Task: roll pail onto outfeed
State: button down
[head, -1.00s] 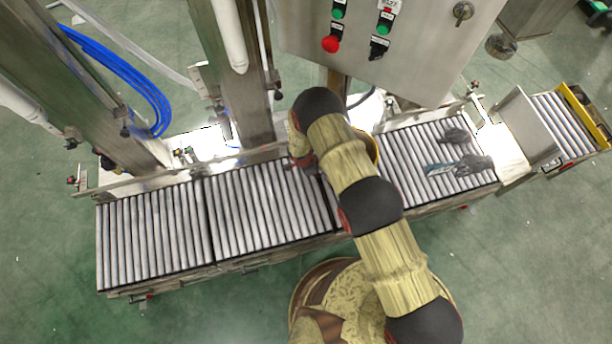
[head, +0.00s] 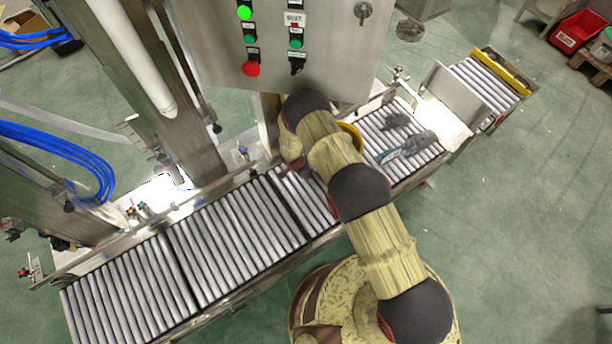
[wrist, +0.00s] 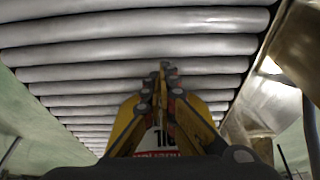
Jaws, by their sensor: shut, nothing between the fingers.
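The pail is mostly hidden. In the head view a yellow curved edge (head: 354,136), seemingly its rim, shows behind my arm on the rollers. The short roller section with a yellow end bar (head: 488,84), which seems to be the outfeed, lies at the far right beyond an upright metal plate (head: 470,97).
The main roller conveyor (head: 235,240) runs from lower left to upper right. Grey gloves and a bluish tool (head: 408,146) lie on its right rollers. A control box (head: 285,45) and steel posts stand behind. Green floor is open at the right.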

jog(key=shift+r, duration=0.1)
jog(key=shift+a+r, duration=0.15)
jog(key=shift+r, duration=0.15)
jog(key=v, duration=0.2)
jog(key=shift+s+a+r, duration=0.2)
jog(key=s+a, duration=0.2)
jog(key=a, duration=0.1)
jog(key=s+a, duration=0.2)
jog(key=a, duration=0.1)
jog(key=s+a, duration=0.2)
jog(key=a, duration=0.1)
jog(key=shift+a+f, duration=0.15)
jog(key=shift+a, duration=0.25)
